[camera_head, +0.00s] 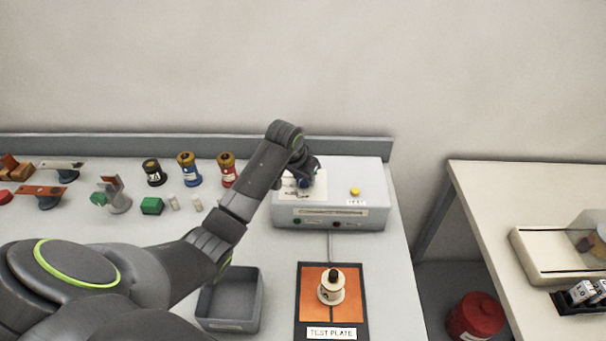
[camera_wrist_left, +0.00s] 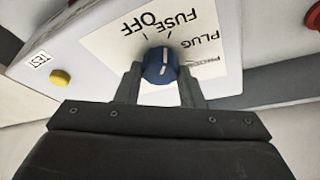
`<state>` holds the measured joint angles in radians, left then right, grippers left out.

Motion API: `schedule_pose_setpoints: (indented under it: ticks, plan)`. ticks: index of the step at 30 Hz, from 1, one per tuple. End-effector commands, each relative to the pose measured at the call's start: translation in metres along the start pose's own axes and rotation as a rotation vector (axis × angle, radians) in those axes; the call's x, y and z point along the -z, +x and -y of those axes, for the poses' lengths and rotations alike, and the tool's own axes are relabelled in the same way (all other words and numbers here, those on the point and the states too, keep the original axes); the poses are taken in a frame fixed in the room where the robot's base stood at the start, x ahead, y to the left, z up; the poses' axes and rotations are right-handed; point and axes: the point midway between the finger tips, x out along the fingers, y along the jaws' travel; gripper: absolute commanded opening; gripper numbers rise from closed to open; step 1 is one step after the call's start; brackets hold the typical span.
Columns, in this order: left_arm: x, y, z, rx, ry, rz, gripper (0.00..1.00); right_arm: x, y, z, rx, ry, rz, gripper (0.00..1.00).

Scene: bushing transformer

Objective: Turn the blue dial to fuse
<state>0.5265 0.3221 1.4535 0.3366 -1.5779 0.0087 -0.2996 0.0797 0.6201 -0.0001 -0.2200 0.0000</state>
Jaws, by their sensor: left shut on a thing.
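The blue dial (camera_wrist_left: 160,66) sits on a white label panel on the test box (camera_head: 376,178). The words OFF, FUSE and PLUG stand upside down around it in the left wrist view. A white line on the dial runs roughly up and down in that view. I cannot tell for sure which word it marks. My left gripper (camera_wrist_left: 160,88) is shut on the dial, with one finger on each side. In the head view my left gripper (camera_head: 304,180) is over the box's left part and largely hides the dial. My right gripper is not in view.
A yellow button (camera_head: 355,191) is on the box's right part. In front lie a test plate (camera_head: 312,277) with a white bushing (camera_head: 331,288) and a grey tray (camera_head: 258,300). Several bushings and parts stand to the left. Another table (camera_head: 480,190) is at the right, past a gap.

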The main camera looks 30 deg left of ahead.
Motion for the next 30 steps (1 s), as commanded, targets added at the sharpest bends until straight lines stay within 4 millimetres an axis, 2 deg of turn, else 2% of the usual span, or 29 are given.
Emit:
schedule_pose_setpoints:
  ticks: [4, 5, 9, 20, 26, 30]
  plan:
    - [0.002, -0.001, 0.0, 0.001, 0.002, -0.006, 0.12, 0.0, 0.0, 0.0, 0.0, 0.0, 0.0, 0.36]
    - [0.002, -0.001, 0.0, 0.001, 0.002, -0.006, 0.39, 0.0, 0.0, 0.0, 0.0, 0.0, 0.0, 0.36]
    - [0.002, -0.001, 0.0, 0.001, 0.002, -0.005, 0.57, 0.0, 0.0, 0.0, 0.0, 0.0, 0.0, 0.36]
    - [0.001, -0.004, 0.0, 0.0, 0.002, -0.004, 0.57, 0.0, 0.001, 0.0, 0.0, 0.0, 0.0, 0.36]
    - [0.001, -0.027, 0.001, 0.002, 0.004, -0.007, 0.57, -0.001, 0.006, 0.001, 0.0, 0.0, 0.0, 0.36]
    - [0.001, -0.056, 0.001, 0.003, 0.005, -0.009, 0.57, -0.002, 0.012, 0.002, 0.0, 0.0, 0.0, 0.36]
